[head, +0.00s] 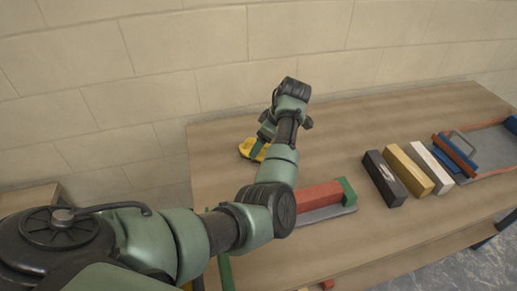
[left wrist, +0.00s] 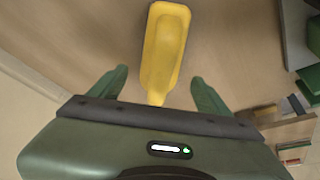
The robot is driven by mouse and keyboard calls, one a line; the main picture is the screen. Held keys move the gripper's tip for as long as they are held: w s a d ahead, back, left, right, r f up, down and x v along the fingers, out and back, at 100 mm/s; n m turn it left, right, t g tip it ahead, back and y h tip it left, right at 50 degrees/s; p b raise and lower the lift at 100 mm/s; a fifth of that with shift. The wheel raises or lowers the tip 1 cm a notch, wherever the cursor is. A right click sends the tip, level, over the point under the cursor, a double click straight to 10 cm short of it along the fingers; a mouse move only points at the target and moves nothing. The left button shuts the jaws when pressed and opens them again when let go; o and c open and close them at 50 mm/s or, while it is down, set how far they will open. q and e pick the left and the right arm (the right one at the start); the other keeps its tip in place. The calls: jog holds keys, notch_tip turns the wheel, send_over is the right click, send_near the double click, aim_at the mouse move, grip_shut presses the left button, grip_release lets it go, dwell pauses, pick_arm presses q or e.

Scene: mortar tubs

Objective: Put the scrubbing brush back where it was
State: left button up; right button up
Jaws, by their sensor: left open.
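A yellow, long, scoop-like thing (head: 253,149) with a raised rim and a narrow neck lies on the wooden table. It also shows in the left wrist view (left wrist: 165,45); I cannot tell whether it is the scrubbing brush, as no bristles show. My left gripper (head: 264,140) is just above it, partly hidden by its own wrist. In the left wrist view my left gripper (left wrist: 160,78) is open, with one finger on each side of the yellow thing's narrow end, apart from it. My right gripper is not in view.
A red block (head: 319,196) with a green end sits on a grey base near my forearm. Dark, yellow-brown and white blocks (head: 384,178) stand in a row to its right. A grey tray (head: 490,139) with blue and red things is farther right. A stone wall (head: 220,60) backs the table.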

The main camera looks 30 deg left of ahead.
pick_arm(q)
jog(key=v, duration=0.8)
jog(key=shift+b, duration=0.35)
jog(key=shift+f, duration=0.1)
